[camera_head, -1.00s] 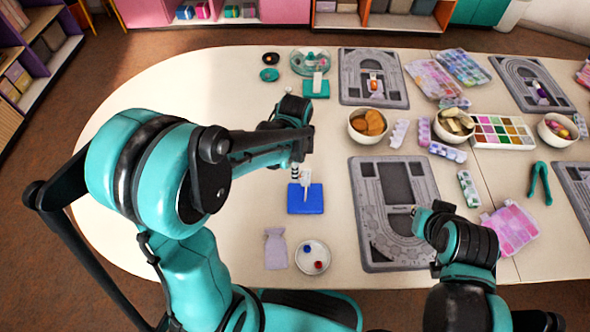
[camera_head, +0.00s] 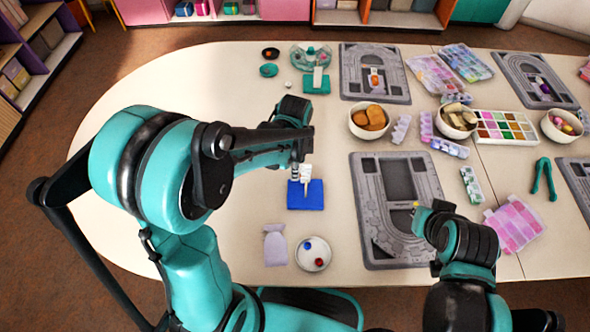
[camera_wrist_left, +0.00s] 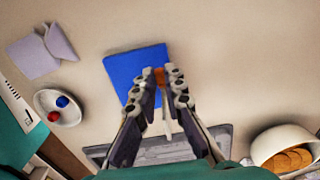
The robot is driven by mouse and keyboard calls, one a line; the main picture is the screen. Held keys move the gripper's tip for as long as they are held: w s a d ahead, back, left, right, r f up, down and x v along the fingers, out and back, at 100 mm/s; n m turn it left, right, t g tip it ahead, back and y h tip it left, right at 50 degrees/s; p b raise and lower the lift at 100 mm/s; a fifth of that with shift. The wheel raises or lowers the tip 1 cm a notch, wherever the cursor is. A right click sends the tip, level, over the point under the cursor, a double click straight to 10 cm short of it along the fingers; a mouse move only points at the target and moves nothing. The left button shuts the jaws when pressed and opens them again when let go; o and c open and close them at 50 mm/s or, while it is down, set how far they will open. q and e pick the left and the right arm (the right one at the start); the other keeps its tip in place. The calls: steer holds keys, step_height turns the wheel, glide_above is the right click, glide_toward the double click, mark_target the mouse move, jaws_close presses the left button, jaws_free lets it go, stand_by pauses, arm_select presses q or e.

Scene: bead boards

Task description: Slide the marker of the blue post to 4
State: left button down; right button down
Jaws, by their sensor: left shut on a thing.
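The blue post has a flat blue base (camera_head: 305,201) and a thin white upright (camera_head: 307,172). The base (camera_wrist_left: 136,68) also shows in the left wrist view. My left gripper (camera_head: 297,172) is at the upright, above the base. In the left wrist view its fingertips (camera_wrist_left: 160,82) are close together around a small orange piece (camera_wrist_left: 160,74), seemingly the marker. A pale strip of the upright (camera_wrist_left: 166,118) shows between the fingers. Scale numbers are too small to read. My right gripper (camera_head: 420,212) is over the grey board's right edge, its fingers unclear.
A white dish (camera_head: 313,264) with a red and a blue bead and a lilac pouch (camera_head: 275,246) lie in front of the post. A grey bead board (camera_head: 364,254) lies to its right. A teal-based post (camera_head: 316,87) stands farther back. The table left of the blue base is clear.

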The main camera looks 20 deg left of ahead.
arm_select(q)
steer(key=c, duration=1.5)
jaws_free()
steer(key=shift+c, duration=0.2)
step_height(320, 180, up, 12)
steer(key=s+a+n+t, duration=0.3)
steer(key=s+n+t, duration=0.4)
steer(key=s+n, duration=0.3)
steer(key=n, duration=0.4)
steer(key=shift+a+r+n, duration=0.15)
steer(key=shift+n, duration=0.25)
